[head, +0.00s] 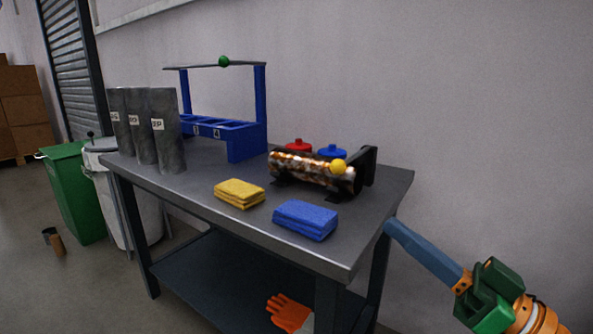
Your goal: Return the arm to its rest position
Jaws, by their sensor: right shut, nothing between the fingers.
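My right arm comes in from the lower right, with orange and green parts at the wrist. My right gripper (394,230), with long blue-grey fingers, is shut and empty. It points up and left, and its tips show just off the table's right edge in the picture; the exact gap cannot be told. My left gripper is not in view. A shiny mottled pump tube (310,171) with a yellow ball-shaped knob (338,166) lies across a black holder (369,165) on the table, apart from my gripper.
The grey metal table (180,199) holds a blue rack (247,142) with a green knob (224,61), several grey tubes (165,130), a yellow cloth (239,193) and a blue cloth (305,219). An orange glove (288,312) lies below. Bins stand left. A bare wall is behind.

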